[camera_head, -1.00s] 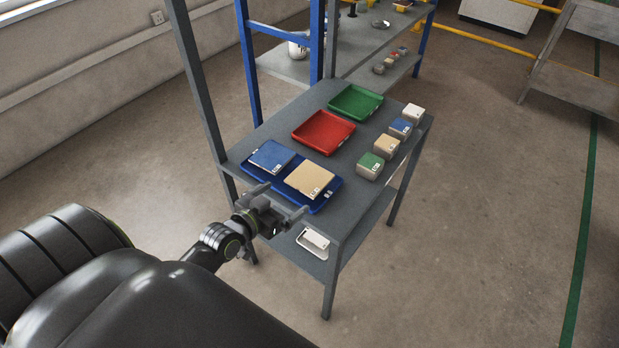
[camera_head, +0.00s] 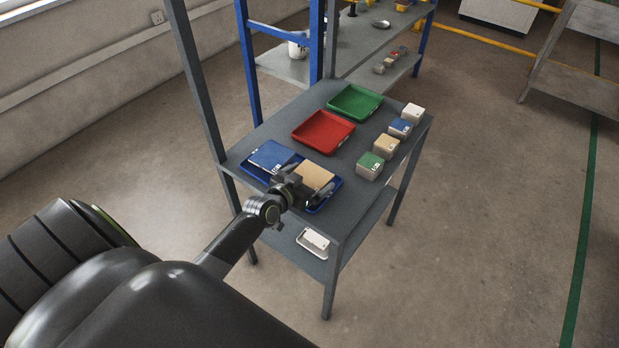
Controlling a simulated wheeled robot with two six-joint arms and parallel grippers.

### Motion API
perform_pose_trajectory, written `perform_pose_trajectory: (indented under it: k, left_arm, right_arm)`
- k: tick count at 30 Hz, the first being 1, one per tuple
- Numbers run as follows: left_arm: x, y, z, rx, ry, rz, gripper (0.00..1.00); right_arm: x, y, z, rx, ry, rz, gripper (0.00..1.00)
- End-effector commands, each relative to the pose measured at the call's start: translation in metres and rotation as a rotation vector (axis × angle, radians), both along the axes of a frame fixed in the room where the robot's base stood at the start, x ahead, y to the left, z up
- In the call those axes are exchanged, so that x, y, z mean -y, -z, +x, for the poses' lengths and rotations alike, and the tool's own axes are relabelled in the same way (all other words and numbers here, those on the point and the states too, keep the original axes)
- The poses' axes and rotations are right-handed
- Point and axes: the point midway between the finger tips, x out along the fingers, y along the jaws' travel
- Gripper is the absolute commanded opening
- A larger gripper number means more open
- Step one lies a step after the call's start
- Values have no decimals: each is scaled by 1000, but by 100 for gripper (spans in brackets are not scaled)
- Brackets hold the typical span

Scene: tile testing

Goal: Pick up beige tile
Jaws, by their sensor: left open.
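The beige tile (camera_head: 315,174) lies in the right half of the blue tray (camera_head: 337,183), near the front of the grey table. My left gripper (camera_head: 304,181) is open at the tile's near edge, with its fingers spread to either side. It hides the near part of the tile, and I cannot tell whether the fingers touch it. A blue tile (camera_head: 271,155) lies in the left half of the same tray, just left of the gripper. My right gripper is not in view.
A red tray (camera_head: 323,132) and a green tray (camera_head: 355,102) lie farther back. Small green (camera_head: 370,165), beige, blue and white stacks line the right side. A grey post (camera_head: 196,80) rises at the table's left. A white tray (camera_head: 313,242) sits on the lower shelf.

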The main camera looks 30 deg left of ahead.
Motion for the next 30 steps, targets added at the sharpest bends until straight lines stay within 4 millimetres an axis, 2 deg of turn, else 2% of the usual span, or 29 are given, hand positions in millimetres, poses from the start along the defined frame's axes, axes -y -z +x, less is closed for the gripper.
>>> perform_pose_trajectory:
  k: [8,16,24,26,30]
  left_arm:
    - [0,1,2,-1,0,0,99]
    - [0,1,2,-1,0,0,63]
    - [0,-4,2,2,0,1,63]
    - [0,-11,2,3,0,1,63]
    - [0,-37,2,5,1,3,63]
  right_arm:
    - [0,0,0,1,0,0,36]
    - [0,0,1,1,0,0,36]
    - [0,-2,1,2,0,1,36]
    - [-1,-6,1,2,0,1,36]
    - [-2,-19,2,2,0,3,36]
